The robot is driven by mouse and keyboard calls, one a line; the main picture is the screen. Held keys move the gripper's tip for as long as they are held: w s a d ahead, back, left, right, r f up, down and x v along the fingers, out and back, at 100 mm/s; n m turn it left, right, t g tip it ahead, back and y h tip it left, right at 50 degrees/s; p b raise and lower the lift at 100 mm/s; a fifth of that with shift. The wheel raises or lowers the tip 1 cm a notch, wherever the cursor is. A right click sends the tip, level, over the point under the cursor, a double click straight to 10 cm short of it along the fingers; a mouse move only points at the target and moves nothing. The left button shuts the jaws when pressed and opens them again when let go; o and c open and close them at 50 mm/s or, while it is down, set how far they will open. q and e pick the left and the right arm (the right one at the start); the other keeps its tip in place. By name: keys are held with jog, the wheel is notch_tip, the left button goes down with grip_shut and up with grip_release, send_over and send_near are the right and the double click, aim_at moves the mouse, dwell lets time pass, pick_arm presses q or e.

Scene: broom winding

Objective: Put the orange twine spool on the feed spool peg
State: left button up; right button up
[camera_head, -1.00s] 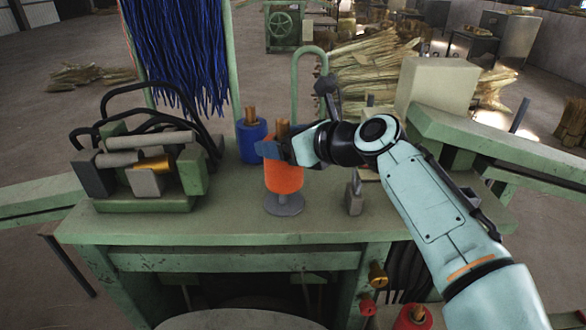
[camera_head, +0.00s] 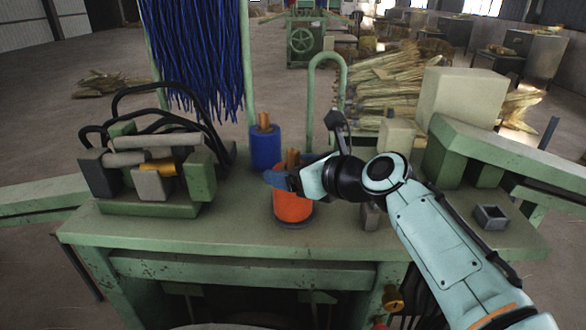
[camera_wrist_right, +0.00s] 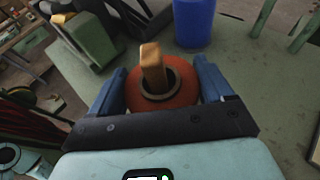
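The orange twine spool (camera_head: 293,208) sits upright around a wooden peg, whose top (camera_head: 292,157) sticks up out of its hole. The spool's bottom is down at the grey round base (camera_head: 296,224) on the green table. In the right wrist view the spool (camera_wrist_right: 182,97) lies between the two blue fingers, and the wooden peg top (camera_wrist_right: 152,68) rises through its dark ring. My right gripper (camera_head: 290,180) is around the spool's upper part, with fingers that appear to touch its sides. My left gripper is not in view.
A blue spool (camera_head: 265,149) on another wooden peg stands just behind. A green-grey clamp device (camera_head: 150,185) with black hoses is at left. A small open grey box (camera_head: 491,217) and pale blocks (camera_head: 398,136) are at right. The green table (camera_head: 230,238) is clear in front.

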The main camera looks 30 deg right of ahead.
jog(key=shift+o, duration=1.2)
jog(key=shift+s+d, duration=0.1)
jog(key=shift+s, duration=0.05)
jog(key=shift+r, duration=0.2)
jog(key=v, duration=1.2)
jog(key=shift+b, duration=0.4)
